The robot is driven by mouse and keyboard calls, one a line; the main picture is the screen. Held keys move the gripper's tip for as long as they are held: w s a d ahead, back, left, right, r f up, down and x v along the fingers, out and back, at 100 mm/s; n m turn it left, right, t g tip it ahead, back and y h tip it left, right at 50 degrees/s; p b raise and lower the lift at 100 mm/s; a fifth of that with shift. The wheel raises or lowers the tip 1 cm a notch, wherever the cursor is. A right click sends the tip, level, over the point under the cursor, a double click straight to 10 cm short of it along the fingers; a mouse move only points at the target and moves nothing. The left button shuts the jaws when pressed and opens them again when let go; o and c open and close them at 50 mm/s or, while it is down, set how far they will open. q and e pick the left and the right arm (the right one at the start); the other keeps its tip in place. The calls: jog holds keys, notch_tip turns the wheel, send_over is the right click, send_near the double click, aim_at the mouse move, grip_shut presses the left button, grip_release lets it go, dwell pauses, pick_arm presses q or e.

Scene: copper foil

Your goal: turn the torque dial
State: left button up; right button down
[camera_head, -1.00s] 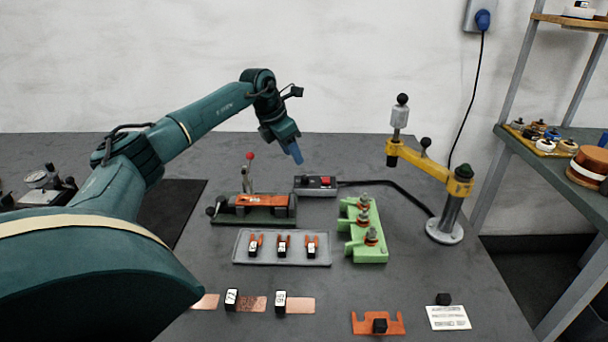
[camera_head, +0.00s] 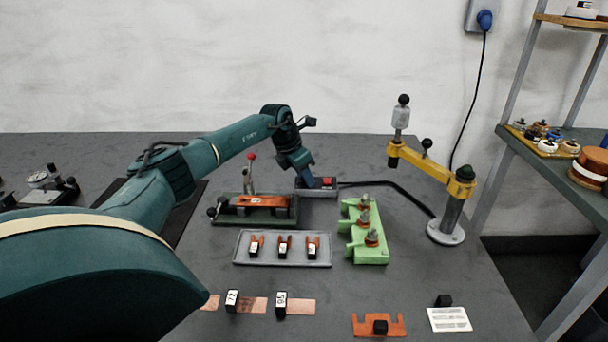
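My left gripper (camera_head: 308,183), with blue fingertips, points down at the left part of a grey box (camera_head: 319,193) with a red switch. I cannot tell whether it touches the box, or whether its fingers are open or shut. A yellow jointed arm (camera_head: 425,162) stands on a steel post at the right. It carries an upright grey cylinder with a black ball on top (camera_head: 402,112) and a dark knob (camera_head: 465,173) above the post. No part is clearly readable as the torque dial. My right gripper is not in view.
A black cable (camera_head: 400,188) runs from the box to the right. A clamp fixture with a red-tipped lever (camera_head: 250,170), a grey tray (camera_head: 242,260) of copper pieces and a green fixture (camera_head: 372,253) stand close by. A shelf (camera_head: 560,165) is at the right.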

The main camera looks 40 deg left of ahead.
pick_arm(q)
grip_shut()
